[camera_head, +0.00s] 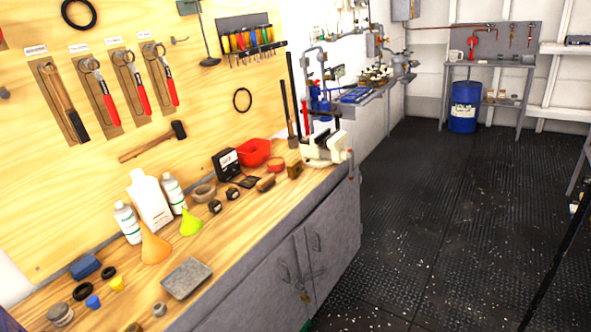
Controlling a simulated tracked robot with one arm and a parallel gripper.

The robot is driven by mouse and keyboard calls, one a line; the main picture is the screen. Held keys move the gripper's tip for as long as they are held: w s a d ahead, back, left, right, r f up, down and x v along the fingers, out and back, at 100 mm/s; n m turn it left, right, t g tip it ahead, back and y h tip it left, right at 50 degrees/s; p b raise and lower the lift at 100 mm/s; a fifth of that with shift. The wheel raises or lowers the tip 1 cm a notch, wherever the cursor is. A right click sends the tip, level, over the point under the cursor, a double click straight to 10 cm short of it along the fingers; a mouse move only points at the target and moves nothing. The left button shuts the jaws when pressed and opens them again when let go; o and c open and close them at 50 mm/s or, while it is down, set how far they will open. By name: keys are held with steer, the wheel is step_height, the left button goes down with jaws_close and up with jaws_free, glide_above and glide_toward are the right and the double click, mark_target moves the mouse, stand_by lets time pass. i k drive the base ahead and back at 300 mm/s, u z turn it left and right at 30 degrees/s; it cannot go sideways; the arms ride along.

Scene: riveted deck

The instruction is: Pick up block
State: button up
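Several block-like things lie on the wooden workbench top (232,228), and I cannot tell which one is the block. A blue block (86,266) lies at the left against the pegboard side. A flat grey block (187,279) lies near the front edge of the bench. A small brown block (295,169) sits beside the white vise at the far end. My gripper does not show in this view.
White bottles (150,202), an orange funnel (154,246) and a green funnel (191,222) stand behind the grey block. A vise (325,147) is at the bench's far corner. The dark floor (430,220) to the right is mostly clear.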

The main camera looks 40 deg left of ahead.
mark_target(294, 167)
steer(key=k, duration=1.2)
steer(key=z, duration=0.35)
steer(key=i, duration=1.25)
steer(key=z, duration=0.25)
steer(key=i, duration=1.3)
steer(key=u, duration=0.4)
steer(key=i, duration=1.25)
steer(key=u, duration=1.35)
steer(key=i, duration=1)
steer(key=u, duration=0.65)
